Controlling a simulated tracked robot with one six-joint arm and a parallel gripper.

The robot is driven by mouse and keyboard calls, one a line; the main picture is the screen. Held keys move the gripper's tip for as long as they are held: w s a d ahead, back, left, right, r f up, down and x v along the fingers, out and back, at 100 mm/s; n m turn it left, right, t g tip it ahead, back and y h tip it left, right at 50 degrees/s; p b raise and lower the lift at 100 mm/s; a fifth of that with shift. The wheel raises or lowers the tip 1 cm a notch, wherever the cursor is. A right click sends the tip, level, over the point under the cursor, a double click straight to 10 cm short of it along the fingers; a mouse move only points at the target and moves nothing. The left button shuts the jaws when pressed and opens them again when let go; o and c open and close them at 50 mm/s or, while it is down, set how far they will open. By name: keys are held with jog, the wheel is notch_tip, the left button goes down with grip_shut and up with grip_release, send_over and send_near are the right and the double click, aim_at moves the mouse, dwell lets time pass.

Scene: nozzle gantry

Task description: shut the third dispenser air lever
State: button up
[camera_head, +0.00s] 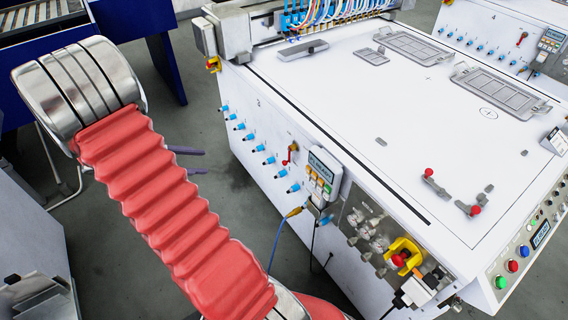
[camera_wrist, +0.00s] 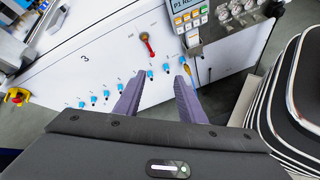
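The red air lever (camera_head: 291,150) is on the white side panel of the machine marked 3, left of a keypad unit. It also shows in the wrist view (camera_wrist: 147,44), just beyond my fingertips, with its red handle slightly tilted. I cannot tell its valve position for sure. My gripper (camera_wrist: 161,76) has two purple fingers spread apart with nothing between them. It points at the panel, below the lever in the wrist view. In the head view my gripper (camera_head: 190,161) stands left of the panel, with a gap of floor between, partly hidden by my red-sleeved arm.
A row of blue fittings (camera_head: 256,148) sticks out near the lever. The keypad unit (camera_head: 322,174), a hanging cable, gauges and a yellow-collared emergency stop (camera_head: 401,257) are to its right. Another machine marked 4 with its own red lever (camera_head: 522,38) stands behind. Grey floor is free left of the panel.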

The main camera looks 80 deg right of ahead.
jog(key=s+d+f+n+g+h, duration=0.2)
jog(key=s+d+f+n+g, duration=0.15)
jog(key=d+f, duration=0.75)
jog(key=n+h, duration=0.3)
send_near(283, 164)
jog(key=v, duration=0.3)
jog(key=shift+w+f, duration=0.1)
jog(key=shift+f, duration=0.3)
jog(key=x, duration=1.3)
jog(key=shift+s+d+r, duration=0.25)
jog(key=shift+s+r, duration=0.05)
jog(key=shift+c, duration=0.3)
grip_shut()
